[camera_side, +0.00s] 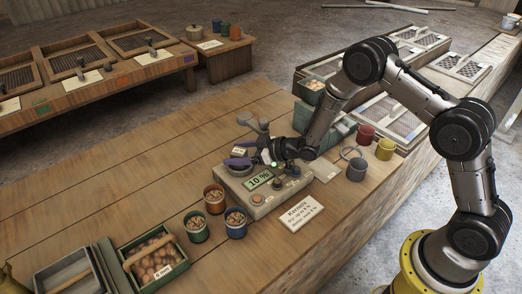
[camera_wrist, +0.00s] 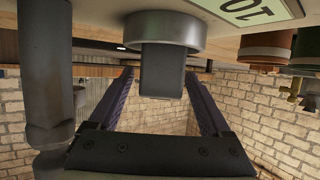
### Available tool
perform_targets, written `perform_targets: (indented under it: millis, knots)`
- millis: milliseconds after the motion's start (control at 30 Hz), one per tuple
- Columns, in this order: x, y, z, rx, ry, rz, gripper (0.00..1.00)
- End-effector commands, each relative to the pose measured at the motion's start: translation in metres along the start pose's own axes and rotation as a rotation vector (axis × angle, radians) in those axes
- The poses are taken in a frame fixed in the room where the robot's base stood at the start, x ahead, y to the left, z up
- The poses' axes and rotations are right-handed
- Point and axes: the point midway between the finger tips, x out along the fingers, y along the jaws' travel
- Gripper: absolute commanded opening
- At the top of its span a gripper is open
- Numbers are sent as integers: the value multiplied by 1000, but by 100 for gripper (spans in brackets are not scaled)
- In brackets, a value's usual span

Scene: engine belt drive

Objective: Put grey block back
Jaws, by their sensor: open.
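In the wrist view, a dark grey block (camera_wrist: 163,75) stands out from a round grey metal ring or cup (camera_wrist: 163,35) on the measuring device. My gripper (camera_wrist: 160,82) is open, with one dark purple finger on each side of the block. Gaps show between the block and both fingers, so it is not clamped. In the side view, my gripper (camera_side: 252,155) is at the back of the device (camera_side: 258,203), whose display (camera_side: 259,180) reads 10 %. The block cannot be made out there, hidden by my gripper.
A grey lever-like post (camera_wrist: 45,75) stands close beside my gripper. Tins of kernels (camera_side: 214,200) are at the device's front left, and a label card (camera_side: 301,212) at its right. Coloured mugs (camera_side: 366,135) stand further right.

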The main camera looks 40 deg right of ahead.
Motion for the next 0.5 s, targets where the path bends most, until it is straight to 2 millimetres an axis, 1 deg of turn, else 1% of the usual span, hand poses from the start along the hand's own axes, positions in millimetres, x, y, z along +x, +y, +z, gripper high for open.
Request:
perform_targets:
  millis: [33,100,300,400,500]
  knots:
    - [-12,1,-1,0,1,2,82]
    - [-28,1,-1,0,0,3,82]
    - [-72,1,0,1,1,3,82]
    - [-89,1,0,0,1,3,82]
    - [-101,1,0,0,1,2,82]
